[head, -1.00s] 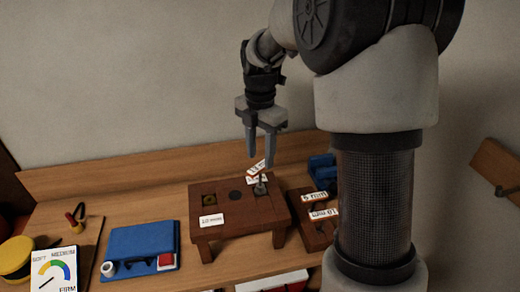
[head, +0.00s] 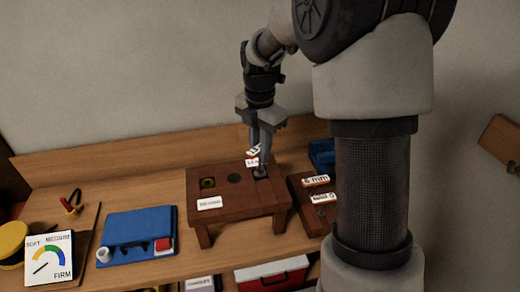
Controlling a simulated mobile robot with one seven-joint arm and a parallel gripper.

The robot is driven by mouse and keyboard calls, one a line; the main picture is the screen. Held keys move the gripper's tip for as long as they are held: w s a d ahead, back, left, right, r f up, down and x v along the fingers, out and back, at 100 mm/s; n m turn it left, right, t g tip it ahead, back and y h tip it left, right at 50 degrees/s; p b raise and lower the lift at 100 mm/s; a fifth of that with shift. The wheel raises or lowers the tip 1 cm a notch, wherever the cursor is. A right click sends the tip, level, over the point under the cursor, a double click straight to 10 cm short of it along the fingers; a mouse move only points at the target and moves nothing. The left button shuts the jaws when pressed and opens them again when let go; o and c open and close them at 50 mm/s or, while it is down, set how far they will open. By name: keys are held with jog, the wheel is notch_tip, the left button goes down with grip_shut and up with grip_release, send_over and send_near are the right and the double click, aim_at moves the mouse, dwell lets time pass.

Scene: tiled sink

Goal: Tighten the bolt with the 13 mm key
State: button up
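White labels (head: 252,162) behind the gripper are partly hidden. A lower wooden block (head: 312,215) at the right bears labels, one reading like "8 mm" (head: 316,181).
A blue tray (head: 140,228) lies left of the stand. A blue bin (head: 321,155) stands behind the block. A red box (head: 272,279) is below.

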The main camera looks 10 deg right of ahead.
jog(key=shift+c, duration=0.9)
jog(key=m, duration=0.6)
jog(key=shift+p, duration=0.35)
jog(key=m, duration=0.6)
jog(key=shift+m+p, duration=0.3)
jog(key=o, duration=1.1)
jog(key=shift+c, duration=0.2)
